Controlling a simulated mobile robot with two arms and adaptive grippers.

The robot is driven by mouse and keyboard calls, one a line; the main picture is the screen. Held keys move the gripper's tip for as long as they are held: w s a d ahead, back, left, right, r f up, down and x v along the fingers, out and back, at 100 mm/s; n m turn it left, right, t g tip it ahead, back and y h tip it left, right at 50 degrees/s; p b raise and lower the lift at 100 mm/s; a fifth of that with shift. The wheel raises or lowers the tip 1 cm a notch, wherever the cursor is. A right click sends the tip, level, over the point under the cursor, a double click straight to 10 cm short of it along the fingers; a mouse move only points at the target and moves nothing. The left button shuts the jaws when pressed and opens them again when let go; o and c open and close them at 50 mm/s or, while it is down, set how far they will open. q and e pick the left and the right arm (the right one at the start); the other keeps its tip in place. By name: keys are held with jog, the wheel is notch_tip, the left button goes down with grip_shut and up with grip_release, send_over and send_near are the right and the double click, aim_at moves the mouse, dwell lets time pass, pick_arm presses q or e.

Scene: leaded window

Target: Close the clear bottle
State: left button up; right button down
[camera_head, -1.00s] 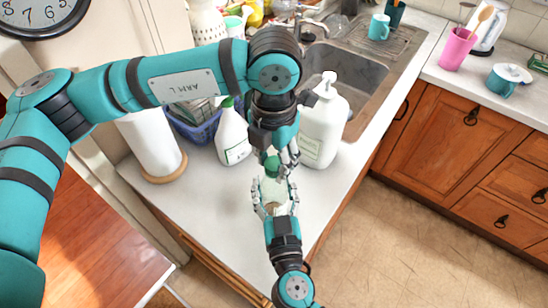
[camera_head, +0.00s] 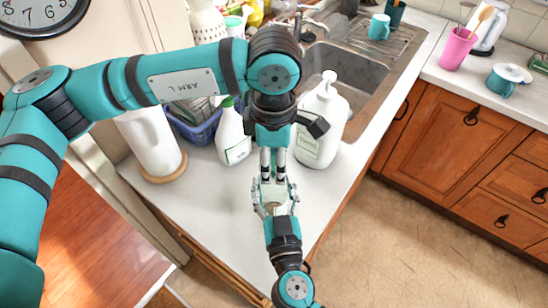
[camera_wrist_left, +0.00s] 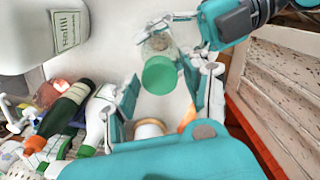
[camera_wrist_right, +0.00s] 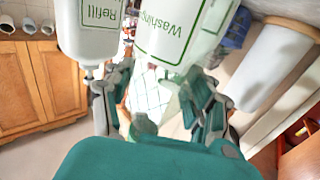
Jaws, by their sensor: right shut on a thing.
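The clear bottle (camera_head: 272,190) stands in line below my left gripper, held by my right gripper (camera_head: 274,205), which comes from the front and is shut on it. The bottle, with brownish contents, also shows in the left wrist view (camera_wrist_left: 160,44). Its green cap (camera_wrist_left: 160,75) shows there in line with the bottle's mouth; I cannot tell how tightly it sits. My left gripper (camera_head: 273,172) points down over the cap. In the left wrist view its fingers stand apart on both sides of the cap, with gaps. The head view hides the cap.
A paper towel roll (camera_head: 150,142) stands left, near a blue basket (camera_head: 200,128). The sink (camera_head: 350,75) is behind right. The counter's front (camera_head: 215,205) is clear.

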pick_arm(q)
jog(key=shift+o, duration=0.9)
notch_tip(320, 180, up, 12)
pick_arm(e)
jog(key=shift+c, duration=1.7)
grip_release()
jog(key=s+d, duration=0.1)
jog(key=s, duration=1.1)
jog(key=shift+d, duration=0.4)
jog(key=shift+w, duration=0.1)
